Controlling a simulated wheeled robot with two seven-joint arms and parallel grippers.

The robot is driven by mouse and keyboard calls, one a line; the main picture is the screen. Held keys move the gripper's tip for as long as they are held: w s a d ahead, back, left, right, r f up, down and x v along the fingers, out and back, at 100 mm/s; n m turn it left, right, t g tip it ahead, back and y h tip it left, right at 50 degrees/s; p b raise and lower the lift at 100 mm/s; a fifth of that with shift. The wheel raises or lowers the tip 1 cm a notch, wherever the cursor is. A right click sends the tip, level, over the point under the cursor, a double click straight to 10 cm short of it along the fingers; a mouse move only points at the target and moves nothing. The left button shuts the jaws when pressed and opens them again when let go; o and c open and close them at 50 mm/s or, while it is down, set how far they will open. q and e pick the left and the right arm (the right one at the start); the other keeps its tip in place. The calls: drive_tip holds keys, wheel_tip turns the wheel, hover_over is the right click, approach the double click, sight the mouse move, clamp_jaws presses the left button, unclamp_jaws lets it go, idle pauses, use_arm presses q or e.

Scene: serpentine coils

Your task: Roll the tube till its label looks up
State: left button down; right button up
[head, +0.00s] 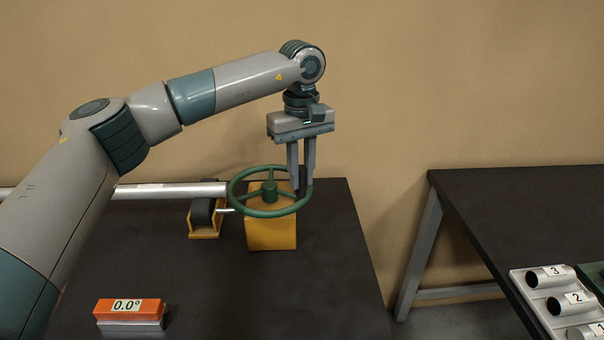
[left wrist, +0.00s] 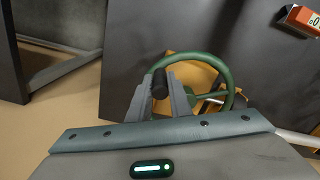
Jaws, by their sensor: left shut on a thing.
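The grey tube (head: 185,190) lies level along the back of the dark table, partly hidden behind my left arm. A thin pale patch shows along its upper side; I cannot tell if it is the label. A green handwheel (head: 269,210) sits on a yellow box (head: 271,236); it also shows in the left wrist view (left wrist: 224,74). My left gripper (head: 302,184) points down at the wheel's right rim. Its fingers are shut on the wheel's black handle (left wrist: 160,84). My right gripper is out of view.
A black roller (head: 202,212) in a yellow bracket stands by the tube, joined to the box by a shaft. An orange-topped readout (head: 128,308) shows 0.0° at the front. A second table (head: 520,205) at right bears a tray (head: 531,296) with numbered tubes. A gap separates the tables.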

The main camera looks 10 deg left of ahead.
use_arm(q)
drive_tip(key=c, duration=1.6)
unclamp_jaws()
drive_tip(key=shift+c, duration=0.2)
drive_tip(key=shift+a, duration=0.1)
drive_tip(key=shift+r, duration=0.15)
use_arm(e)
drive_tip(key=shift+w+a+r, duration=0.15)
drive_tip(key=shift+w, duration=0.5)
